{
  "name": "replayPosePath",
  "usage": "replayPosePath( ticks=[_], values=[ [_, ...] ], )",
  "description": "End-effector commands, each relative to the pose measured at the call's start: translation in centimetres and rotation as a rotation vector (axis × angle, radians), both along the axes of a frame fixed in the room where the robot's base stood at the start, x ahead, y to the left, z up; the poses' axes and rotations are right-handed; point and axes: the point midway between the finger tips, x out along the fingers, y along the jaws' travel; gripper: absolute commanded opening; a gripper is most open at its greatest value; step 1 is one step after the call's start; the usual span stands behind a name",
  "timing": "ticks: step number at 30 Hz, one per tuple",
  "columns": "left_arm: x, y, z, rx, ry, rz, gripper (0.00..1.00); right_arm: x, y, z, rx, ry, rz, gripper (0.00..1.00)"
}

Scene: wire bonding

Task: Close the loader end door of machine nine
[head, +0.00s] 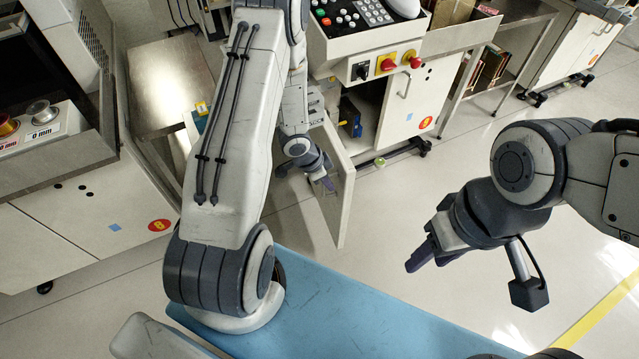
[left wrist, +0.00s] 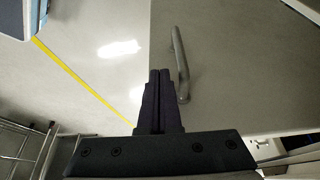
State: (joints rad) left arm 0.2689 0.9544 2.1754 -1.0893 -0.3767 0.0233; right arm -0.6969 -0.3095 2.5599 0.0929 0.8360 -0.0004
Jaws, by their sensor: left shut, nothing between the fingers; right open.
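The loader end door (head: 345,200) stands open from the white machine (head: 393,115), swung out over the floor. The machine's round orange label (head: 426,122) is too small to read. My left gripper (head: 328,184) is shut and empty at the door's face. In the left wrist view, its closed fingers (left wrist: 160,75) are beside the door's bar handle (left wrist: 181,65), just left of it, over the edge of the door panel (left wrist: 240,70). I cannot tell whether they touch the door. My right gripper (head: 418,262) is open and empty over the floor, well right of the door.
Another white machine (head: 85,215) with a round label stands at the left. A blue surface (head: 330,315) lies at the bottom. A metal table (head: 490,60) stands right of the machine with the open door. The floor (head: 385,200) between door and right arm is clear.

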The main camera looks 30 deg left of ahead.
Motion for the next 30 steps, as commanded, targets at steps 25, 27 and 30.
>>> replayPosePath(
  ticks=[25,27,30],
  values=[
    [2.4,-2.2,0.1,0.002,0.002,0.043,0.00,0.0,0.0,0.6,0.000,0.000,0.000,0.46],
    [3.0,-2.8,0.1,0.002,0.002,0.067,0.00,0.0,0.0,0.8,0.000,0.000,0.000,0.46],
    [4.1,-3.7,0.2,0.002,0.000,0.112,0.00,0.0,0.0,1.1,0.000,0.000,0.000,0.46]
  ],
)
